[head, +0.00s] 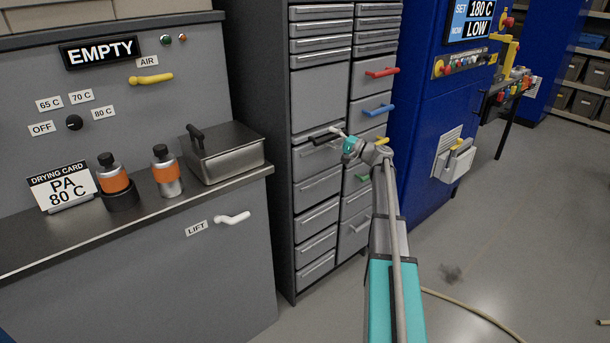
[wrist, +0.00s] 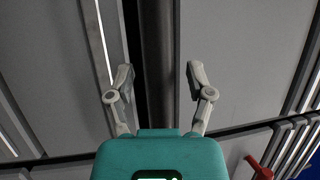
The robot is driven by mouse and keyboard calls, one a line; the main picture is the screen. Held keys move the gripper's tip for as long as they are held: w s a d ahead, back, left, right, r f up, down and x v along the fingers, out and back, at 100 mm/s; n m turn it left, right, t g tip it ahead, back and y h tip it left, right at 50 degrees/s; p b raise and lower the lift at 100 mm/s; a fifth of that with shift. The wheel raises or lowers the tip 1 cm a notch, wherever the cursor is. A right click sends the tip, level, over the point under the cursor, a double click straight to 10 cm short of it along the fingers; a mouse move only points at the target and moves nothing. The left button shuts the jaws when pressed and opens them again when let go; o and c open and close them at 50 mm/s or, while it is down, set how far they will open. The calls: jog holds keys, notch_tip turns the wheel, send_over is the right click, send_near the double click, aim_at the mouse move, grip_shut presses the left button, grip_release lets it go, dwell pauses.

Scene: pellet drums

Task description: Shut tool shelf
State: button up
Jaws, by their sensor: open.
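A grey drawer cabinet (head: 318,96) stands in the middle of the head view, with two columns of drawers. Its right column has red (head: 382,72), blue (head: 378,111), yellow and green (head: 363,178) handles. No drawer clearly stands out from the front, and I cannot tell which part is the tool shelf. My gripper (head: 334,134) is in front of the cabinet, near mid-height. In the wrist view my gripper (wrist: 159,74) is open, its two fingers apart with nothing held. A dark upright strip (wrist: 156,45) shows between the fingers; whether they touch it is unclear.
At left, a grey unit has a counter (head: 232,180) with a lidded metal box (head: 225,157), two orange-banded bottles (head: 166,174) and a drying card (head: 63,188). A blue machine (head: 425,120) stands right of the cabinet. A hose (head: 470,311) lies on otherwise fairly open floor.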

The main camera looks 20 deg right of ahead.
jog(key=s, duration=0.1)
jog(key=s+d, duration=0.1)
jog(key=s, duration=0.3)
jog(key=shift+s+d+f, duration=0.15)
jog(key=shift+d, duration=0.2)
jog(key=b+v, duration=0.3)
jog(key=v, duration=1)
jog(key=s+a+f+n+g+h+p, duration=0.1)
jog(key=a+g+p, duration=0.3)
jog(key=a, duration=0.7)
jog(key=s+a+f+n+g+h+p, duration=0.1)
jog(key=a+g+p, duration=0.3)
jog(key=a, duration=0.7)
jog(key=s+a+f+n+g+h+p, duration=0.1)
jog(key=a+f+n+g+h+p, duration=0.1)
jog(key=a, duration=0.9)
jog(key=shift+s+a+f+n+g+p, duration=0.3)
jog(key=shift+a+f+n+g+p, duration=0.1)
jog(key=shift+n+g+p, duration=0.5)
